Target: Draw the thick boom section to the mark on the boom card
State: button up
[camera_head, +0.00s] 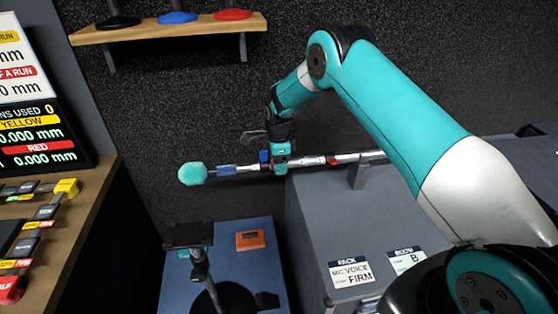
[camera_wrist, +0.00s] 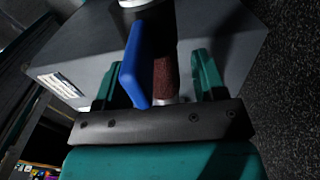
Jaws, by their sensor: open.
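The boom pole (camera_head: 312,163) lies level, with a fluffy teal microphone cover (camera_head: 192,174) at its left end. A blue piece (camera_head: 227,169) sits near the cover, and a red piece (camera_head: 333,161) sits right of my gripper on the thicker pale section (camera_head: 360,156). My gripper (camera_head: 280,163) is at the pole between them. In the wrist view its open fingers (camera_wrist: 158,78) stand either side of a brown sleeve (camera_wrist: 166,75) and a blue lever (camera_wrist: 140,60). Contact cannot be told.
A grey cabinet (camera_head: 310,225) carries a pole support (camera_head: 358,175) and a pack card (camera_head: 351,272). A lower blue table (camera_head: 250,270) holds an orange box (camera_head: 250,240) and a dark stand (camera_head: 189,236). A wooden shelf (camera_head: 165,28) is above; a screen console stands left.

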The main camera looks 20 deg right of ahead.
jog(key=shift+r, duration=0.1)
notch_tip(320, 180, up, 17)
jog(key=b, duration=0.3)
jog(key=shift+b, duration=0.35)
jog(key=shift+r, duration=0.1)
